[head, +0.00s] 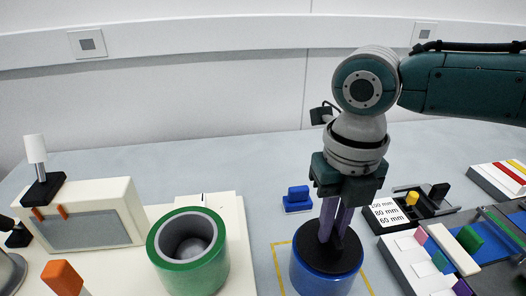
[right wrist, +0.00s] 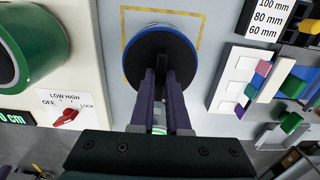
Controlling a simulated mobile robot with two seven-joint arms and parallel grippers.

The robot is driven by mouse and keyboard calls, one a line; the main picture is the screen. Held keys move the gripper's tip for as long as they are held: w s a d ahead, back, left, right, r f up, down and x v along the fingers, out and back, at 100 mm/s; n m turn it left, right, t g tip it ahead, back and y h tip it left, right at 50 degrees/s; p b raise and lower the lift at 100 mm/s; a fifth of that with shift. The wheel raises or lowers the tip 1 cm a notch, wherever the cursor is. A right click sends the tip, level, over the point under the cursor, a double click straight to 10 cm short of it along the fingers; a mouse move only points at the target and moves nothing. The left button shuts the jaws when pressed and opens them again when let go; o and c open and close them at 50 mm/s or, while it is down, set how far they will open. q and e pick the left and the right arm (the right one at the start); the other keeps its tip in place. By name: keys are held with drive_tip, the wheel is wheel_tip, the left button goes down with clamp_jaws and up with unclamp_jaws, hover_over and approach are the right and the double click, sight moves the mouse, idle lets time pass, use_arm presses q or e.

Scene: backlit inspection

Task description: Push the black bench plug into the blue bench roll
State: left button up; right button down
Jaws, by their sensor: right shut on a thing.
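The blue bench roll (head: 318,282) stands upright on the bench inside a yellow outline. The black bench plug (head: 342,262) lies over its top, its round black face covering the opening. In the right wrist view the plug (right wrist: 139,65) shows as a black disc with the blue rim of the roll (right wrist: 186,39) around its far side. My right gripper (head: 333,232) points down from above and is shut on the plug's upright grip; its fingers (right wrist: 161,88) also show in the wrist view. How deep the plug sits is hidden. My left gripper is not in view.
A green roll (head: 190,272) stands at left on a cream-coloured unit (head: 241,275). A small blue block (head: 298,200) lies behind the blue roll. At right are a black tray (head: 447,211) with a size label and a rack of coloured pieces (head: 422,268). Bare bench lies behind.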

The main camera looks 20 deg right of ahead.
drive_tip(key=shift+f, duration=0.35)
drive_tip(key=c, duration=0.8)
unclamp_jaws()
drive_tip(key=shift+r, duration=0.2)
drive_tip(key=shift+r, duration=0.4)
wheel_tip(320, 180, up, 9)
drive_tip(key=shift+f, duration=0.1)
